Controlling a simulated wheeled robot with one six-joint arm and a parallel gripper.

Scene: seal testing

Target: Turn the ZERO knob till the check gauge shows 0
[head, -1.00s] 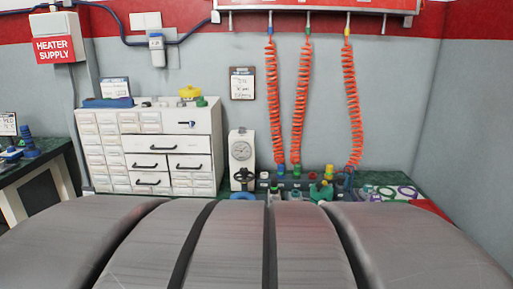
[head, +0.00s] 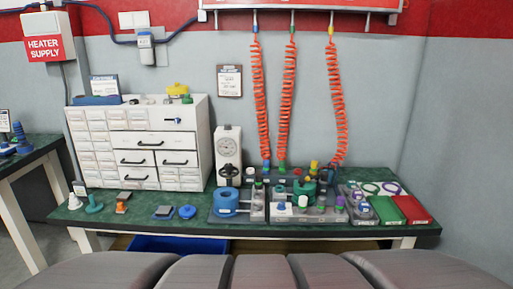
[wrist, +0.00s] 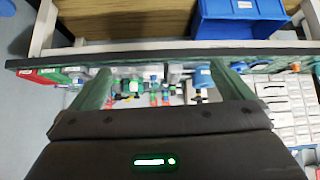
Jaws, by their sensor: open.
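A white upright box with a round dial gauge (head: 228,147) stands at the back of the green bench, just right of the drawer cabinet. The needle and numbers are too small to read. A black round knob (head: 228,171) sits on the box below the dial. I cannot read a ZERO label on it. My gripper (wrist: 160,70) shows in the wrist view with its two fingers spread apart and nothing between them. It is apart from the knob. The wrist view looks toward the bench upside down, and I cannot make out the gauge there.
The green bench (head: 150,217) holds a white drawer cabinet (head: 150,135) at left and a blue ring (head: 226,199) in front of the gauge. Several fittings crowd the middle and right. Orange coiled hoses (head: 288,105) hang behind. A blue bin (head: 178,243) is below the bench.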

